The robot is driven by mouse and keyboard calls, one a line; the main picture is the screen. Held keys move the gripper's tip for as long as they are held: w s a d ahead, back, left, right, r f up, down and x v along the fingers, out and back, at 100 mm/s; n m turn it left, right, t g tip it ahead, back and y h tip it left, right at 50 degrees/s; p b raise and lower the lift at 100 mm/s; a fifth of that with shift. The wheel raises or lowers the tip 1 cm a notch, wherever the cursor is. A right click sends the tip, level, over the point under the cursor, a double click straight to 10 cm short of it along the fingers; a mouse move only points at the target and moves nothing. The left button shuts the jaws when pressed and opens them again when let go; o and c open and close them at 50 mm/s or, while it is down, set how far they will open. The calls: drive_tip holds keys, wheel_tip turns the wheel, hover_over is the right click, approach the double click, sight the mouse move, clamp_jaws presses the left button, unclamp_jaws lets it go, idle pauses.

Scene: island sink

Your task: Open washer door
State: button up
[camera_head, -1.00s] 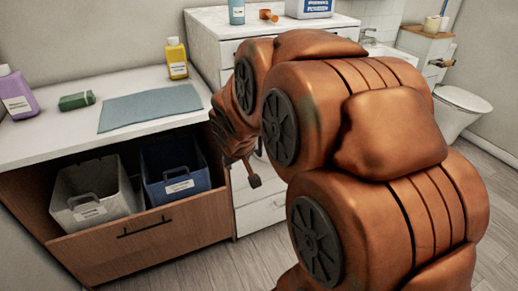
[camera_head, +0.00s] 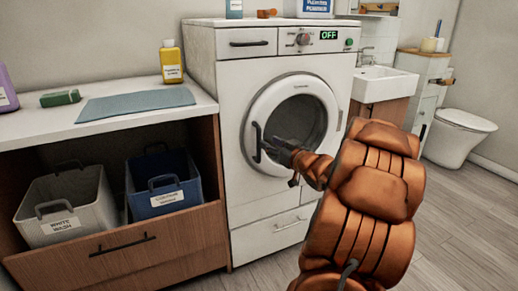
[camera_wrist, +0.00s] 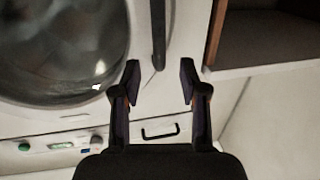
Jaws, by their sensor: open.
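The white washer (camera_head: 240,90) stands in the middle of the head view. Its round door (camera_head: 258,105) looks shut, with a dark glass window. A black vertical handle (camera_head: 257,142) is on the door's left edge. My gripper (camera_head: 268,147) is at the door front, right by the handle, its tips partly hard to make out. In the wrist view, which shows the washer upside down, my gripper (camera_wrist: 160,75) is open. The handle (camera_wrist: 158,35) lies in line with the gap between the fingers; I cannot tell whether it is between them in depth.
A wooden counter (camera_head: 130,118) with an open pull-out drawer (camera_head: 150,250) of laundry bins stands left of the washer. A sink (camera_head: 384,84) and toilet (camera_head: 460,125) are right. Floor (camera_head: 450,230) is clear at right.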

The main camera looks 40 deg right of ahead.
sight(260, 138)
drive_tip(key=shift+w+d+f, duration=0.1)
drive_tip(key=shift+w, duration=0.3)
drive_tip(key=w, duration=0.1)
drive_tip(key=w+b, duration=0.1)
drive_tip(key=w, duration=0.3)
drive_tip(key=shift+d+f, duration=0.1)
drive_tip(key=shift+d, duration=0.25)
drive_tip(key=shift+w+d+b, duration=0.2)
drive_tip(key=shift+w+b, duration=0.2)
drive_tip(key=shift+w, duration=0.4)
clamp_jaws()
